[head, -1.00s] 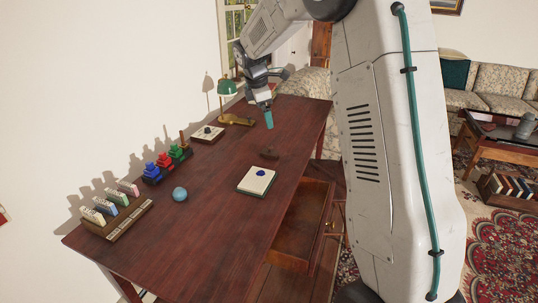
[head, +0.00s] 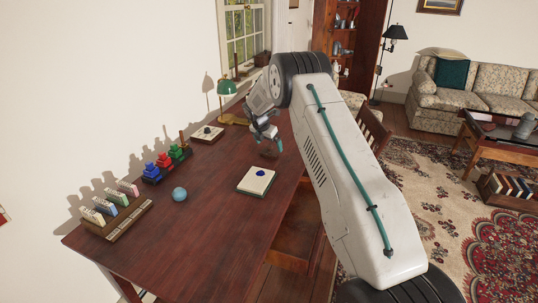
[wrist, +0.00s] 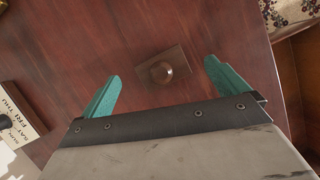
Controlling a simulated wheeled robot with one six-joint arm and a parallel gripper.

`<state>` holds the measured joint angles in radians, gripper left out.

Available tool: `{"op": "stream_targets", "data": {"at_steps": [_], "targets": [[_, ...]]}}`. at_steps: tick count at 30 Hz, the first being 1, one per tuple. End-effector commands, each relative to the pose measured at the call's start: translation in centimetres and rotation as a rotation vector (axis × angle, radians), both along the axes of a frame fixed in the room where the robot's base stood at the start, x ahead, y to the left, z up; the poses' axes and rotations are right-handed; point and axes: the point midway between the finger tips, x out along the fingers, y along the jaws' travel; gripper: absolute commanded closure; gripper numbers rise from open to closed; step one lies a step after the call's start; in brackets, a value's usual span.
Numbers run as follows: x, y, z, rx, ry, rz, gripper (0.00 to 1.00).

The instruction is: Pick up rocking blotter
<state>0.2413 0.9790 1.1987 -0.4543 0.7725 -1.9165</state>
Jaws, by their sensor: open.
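The rocking blotter (wrist: 162,69) is a small brown wooden block with a round knob on top, resting on the dark red desk. In the head view the blotter (head: 268,153) is small and partly hidden by my gripper. My gripper (wrist: 158,85) is open and empty, with its two teal fingers apart. In the wrist view the blotter lies between and slightly beyond the fingertips. In the head view my gripper (head: 268,142) hangs just above the blotter; I see no contact.
A blue ball (head: 179,194), colored stacked pieces (head: 165,162), a card rack (head: 115,213) and a green lamp (head: 226,89) stand leftward. A drawer (head: 298,235) hangs open below.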

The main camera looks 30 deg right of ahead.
Motion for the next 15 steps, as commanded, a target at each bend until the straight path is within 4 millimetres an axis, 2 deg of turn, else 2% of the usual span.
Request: {"op": "stream_targets", "data": {"at_steps": [6,14,15], "targets": [[0.5,-1.1,-3.3,0.000,0.002,-0.002,0.01],[0.6,-1.3,-3.8,0.000,0.000,-0.001,0.01],[0.6,-1.3,-3.8,0.000,0.000,-0.001,0.04]]}}
